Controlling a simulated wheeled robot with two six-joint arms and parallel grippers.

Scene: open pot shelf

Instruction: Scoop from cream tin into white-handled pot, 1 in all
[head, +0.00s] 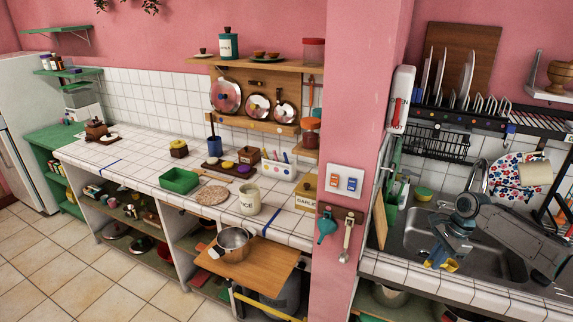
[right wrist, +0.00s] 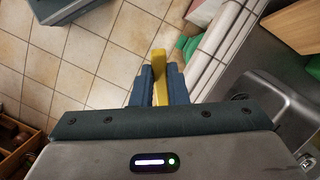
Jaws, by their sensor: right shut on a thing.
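A cream tin (head: 249,200) with dark lettering stands on the tiled counter, its top showing pale. My right gripper (head: 440,259) is over the front of the sink, far right of the tin and pot. It is shut on a yellow thing (right wrist: 160,78), narrow and handle-like between the blue fingers in the right wrist view. Its far end is unclear. My left gripper is not in view.
A teal scoop (head: 326,226) and a pale spoon (head: 347,238) hang on the pink pillar (head: 358,130) between counter and sink.

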